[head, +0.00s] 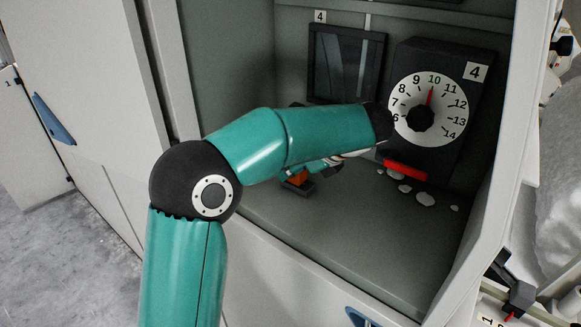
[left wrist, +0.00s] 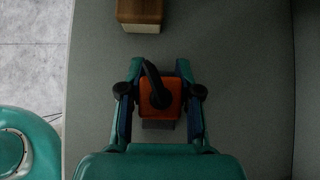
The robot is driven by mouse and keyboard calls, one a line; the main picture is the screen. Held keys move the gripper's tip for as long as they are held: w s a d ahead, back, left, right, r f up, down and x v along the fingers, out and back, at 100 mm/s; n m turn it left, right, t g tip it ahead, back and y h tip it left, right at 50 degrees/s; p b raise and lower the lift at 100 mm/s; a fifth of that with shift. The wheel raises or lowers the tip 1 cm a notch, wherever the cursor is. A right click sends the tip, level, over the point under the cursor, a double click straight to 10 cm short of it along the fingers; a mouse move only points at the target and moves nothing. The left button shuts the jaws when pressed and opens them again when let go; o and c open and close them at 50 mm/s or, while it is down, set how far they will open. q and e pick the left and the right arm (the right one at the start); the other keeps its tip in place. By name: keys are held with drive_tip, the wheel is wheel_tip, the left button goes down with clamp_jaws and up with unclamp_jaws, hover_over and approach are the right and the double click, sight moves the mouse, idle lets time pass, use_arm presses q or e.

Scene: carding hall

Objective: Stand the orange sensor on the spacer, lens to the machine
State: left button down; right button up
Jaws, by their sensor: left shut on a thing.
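The orange sensor (head: 298,178) is low inside the open cabinet in the head view, partly hidden by my left arm. My left gripper (left wrist: 160,92) is shut on it, one finger on each side, in the left wrist view. There the sensor (left wrist: 158,110) shows an orange face with a black cable curving from it. A dark grey block (head: 302,188) shows just under the sensor; I cannot tell whether it is the spacer or whether they touch. The lens direction cannot be made out. My right gripper is not in view.
A brown and cream block (left wrist: 140,14) lies beyond the fingertips. A dial (head: 430,88) marked 4 and a dark window (head: 346,65) are on the back wall. A red bar (head: 405,171) and white tufts (head: 425,199) are below the dial. The front floor (head: 370,255) is clear.

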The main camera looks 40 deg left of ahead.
use_arm(q)
drive_tip(key=c, duration=0.8)
unclamp_jaws()
drive_tip(key=shift+f, duration=0.1)
drive_tip(key=p+v, duration=0.1)
drive_tip(key=v, duration=1.1)
drive_tip(key=shift+r, duration=0.25)
drive_tip(key=shift+f, duration=0.1)
